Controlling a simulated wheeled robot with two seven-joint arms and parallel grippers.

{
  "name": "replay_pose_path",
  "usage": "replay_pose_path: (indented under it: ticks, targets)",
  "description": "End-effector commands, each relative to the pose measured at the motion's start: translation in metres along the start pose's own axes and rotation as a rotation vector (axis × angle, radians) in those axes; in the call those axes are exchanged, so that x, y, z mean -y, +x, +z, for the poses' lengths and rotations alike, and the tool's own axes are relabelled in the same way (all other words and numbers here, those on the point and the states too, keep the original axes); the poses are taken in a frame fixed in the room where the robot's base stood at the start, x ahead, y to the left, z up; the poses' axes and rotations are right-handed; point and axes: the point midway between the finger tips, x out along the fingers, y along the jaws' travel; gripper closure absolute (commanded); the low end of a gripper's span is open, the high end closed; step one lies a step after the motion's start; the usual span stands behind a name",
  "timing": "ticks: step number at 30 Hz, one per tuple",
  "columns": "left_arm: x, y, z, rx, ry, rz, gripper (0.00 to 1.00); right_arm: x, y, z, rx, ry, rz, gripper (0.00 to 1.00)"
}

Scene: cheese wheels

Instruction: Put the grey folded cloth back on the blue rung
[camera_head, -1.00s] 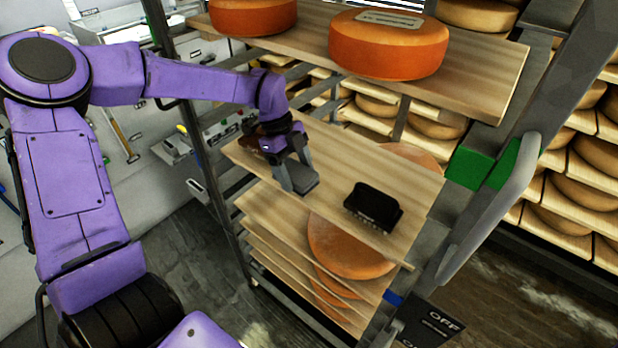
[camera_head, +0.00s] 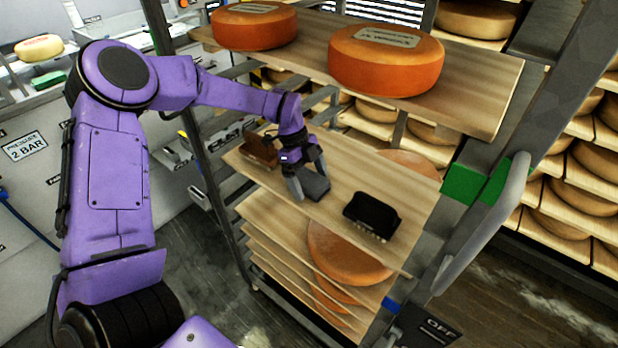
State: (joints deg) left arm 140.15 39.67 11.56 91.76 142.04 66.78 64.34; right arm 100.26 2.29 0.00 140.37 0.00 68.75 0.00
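The grey folded cloth (camera_head: 315,187) is a small dark grey pad at the middle of the wooden shelf board (camera_head: 345,180). My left gripper (camera_head: 308,182) points down at it from above, with its fingers on either side of the cloth. I cannot tell whether they press on it, or whether the cloth rests on the board or is just above it. A blue piece (camera_head: 391,304) shows on the rack's near right side, below the board; most of the rung is hidden. My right gripper is not in view.
A black brush (camera_head: 371,215) lies right of the cloth and a brown brush (camera_head: 260,150) lies left of it. Cheese wheels (camera_head: 385,62) stand on the board above. A green part (camera_head: 478,183) and a grey upright handle (camera_head: 490,222) flank the right side.

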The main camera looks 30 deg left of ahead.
Motion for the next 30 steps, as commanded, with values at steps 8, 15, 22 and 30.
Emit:
replay_pose_path:
  ticks: [8,15,22,30]
  targets:
    - [0.001,-0.007,-0.001,-0.001,0.000,-0.003,0.05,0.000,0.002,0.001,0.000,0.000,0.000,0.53]
    - [0.001,-0.043,0.034,-0.001,-0.007,-0.004,0.05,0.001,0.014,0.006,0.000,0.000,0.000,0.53]
    - [0.000,-0.067,0.089,0.000,-0.004,-0.001,0.05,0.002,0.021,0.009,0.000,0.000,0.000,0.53]
    - [0.001,-0.078,0.111,0.000,0.000,0.000,0.05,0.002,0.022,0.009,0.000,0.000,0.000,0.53]
